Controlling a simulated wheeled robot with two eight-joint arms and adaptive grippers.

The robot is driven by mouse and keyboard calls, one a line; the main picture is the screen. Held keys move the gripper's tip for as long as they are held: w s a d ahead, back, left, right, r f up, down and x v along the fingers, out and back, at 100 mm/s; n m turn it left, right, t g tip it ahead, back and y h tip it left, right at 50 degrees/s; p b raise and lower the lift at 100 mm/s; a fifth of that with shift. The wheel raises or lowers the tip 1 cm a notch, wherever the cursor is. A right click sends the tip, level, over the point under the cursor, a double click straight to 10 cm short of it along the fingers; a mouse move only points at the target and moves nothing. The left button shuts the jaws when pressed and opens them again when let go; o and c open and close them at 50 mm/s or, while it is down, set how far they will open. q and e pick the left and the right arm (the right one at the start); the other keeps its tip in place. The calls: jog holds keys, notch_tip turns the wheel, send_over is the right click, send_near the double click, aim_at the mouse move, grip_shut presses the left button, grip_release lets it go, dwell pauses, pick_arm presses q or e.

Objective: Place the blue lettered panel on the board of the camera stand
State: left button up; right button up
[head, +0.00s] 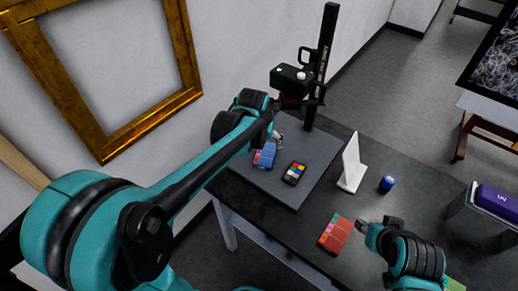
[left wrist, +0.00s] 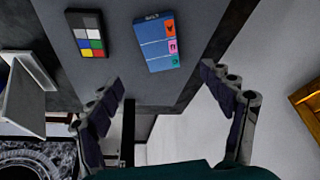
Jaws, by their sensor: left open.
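The blue lettered panel (head: 264,155) lies flat on the grey board (head: 290,197) of the camera stand (head: 318,70), near the board's left edge. In the left wrist view the panel (left wrist: 152,50) shows dark lettering at one end and orange, pink and teal patches along one side. My left gripper (left wrist: 162,78) is open and empty, with its fingers apart and the panel beyond their tips. In the head view the left gripper (head: 276,133) is just behind the panel, partly hidden by my arm. My right gripper (head: 376,230) is beside a red panel (head: 335,233); its jaw opening is unclear.
A colour checker card (head: 294,173) lies on the board right of the blue panel. A white upright plate (head: 352,164) and a blue cylinder (head: 387,183) stand on the dark table (head: 312,222). A purple case (head: 497,203) is at the right. The stand's camera head (head: 292,78) overhangs the board.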

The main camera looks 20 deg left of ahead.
pick_arm(q)
jog(key=s+t, duration=0.2)
jog(key=s, duration=1.8)
jog(key=shift+s+a+r+t, duration=0.3)
jog(key=shift+a+r, duration=0.05)
jog(key=shift+r, duration=0.1)
